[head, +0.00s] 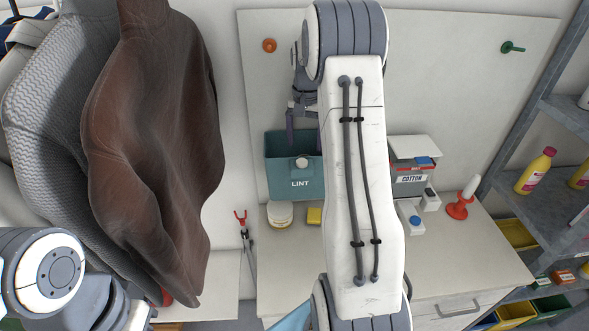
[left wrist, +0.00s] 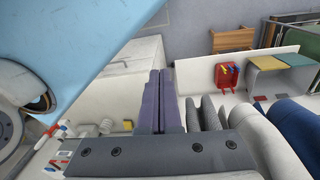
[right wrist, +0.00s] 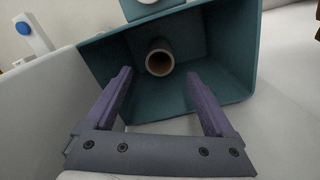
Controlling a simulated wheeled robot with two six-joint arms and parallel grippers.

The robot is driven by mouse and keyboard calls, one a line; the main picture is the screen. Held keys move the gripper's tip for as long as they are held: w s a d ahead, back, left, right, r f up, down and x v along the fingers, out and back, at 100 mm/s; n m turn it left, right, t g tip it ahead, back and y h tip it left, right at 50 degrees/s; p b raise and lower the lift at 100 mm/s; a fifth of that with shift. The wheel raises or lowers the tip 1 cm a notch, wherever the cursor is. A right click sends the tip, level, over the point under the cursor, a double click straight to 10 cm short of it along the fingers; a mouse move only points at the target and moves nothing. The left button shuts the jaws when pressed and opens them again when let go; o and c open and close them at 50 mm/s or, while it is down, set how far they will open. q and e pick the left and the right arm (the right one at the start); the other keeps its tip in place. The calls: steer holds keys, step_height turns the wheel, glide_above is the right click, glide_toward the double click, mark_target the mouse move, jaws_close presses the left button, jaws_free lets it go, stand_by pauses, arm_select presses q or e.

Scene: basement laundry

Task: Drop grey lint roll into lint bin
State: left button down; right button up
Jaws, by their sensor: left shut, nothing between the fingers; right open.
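The teal lint bin (head: 282,181), labelled LINT, stands against the back board in the head view. In the right wrist view the bin (right wrist: 225,50) opens toward my camera. A grey roll (right wrist: 160,60) with a brown core shows end-on within the bin's opening, beyond my fingertips; whether it rests on the bottom cannot be told. My right gripper (right wrist: 158,76) is open and empty, with its fingers spread at the bin's mouth. In the head view the right gripper (head: 303,122) is partly hidden behind my arm. My left gripper (left wrist: 158,72) is shut and empty, away from the bin.
A round tub (head: 280,214) and a yellow block (head: 314,216) sit in front of the bin. Hanging clothes (head: 150,140) fill the left. Metal shelves (head: 545,150) stand far right.

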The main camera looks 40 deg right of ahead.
step_height(320, 180, up, 10)
steer(key=b, duration=0.2)
steer(key=shift+r, duration=0.2)
stand_by(0.4)
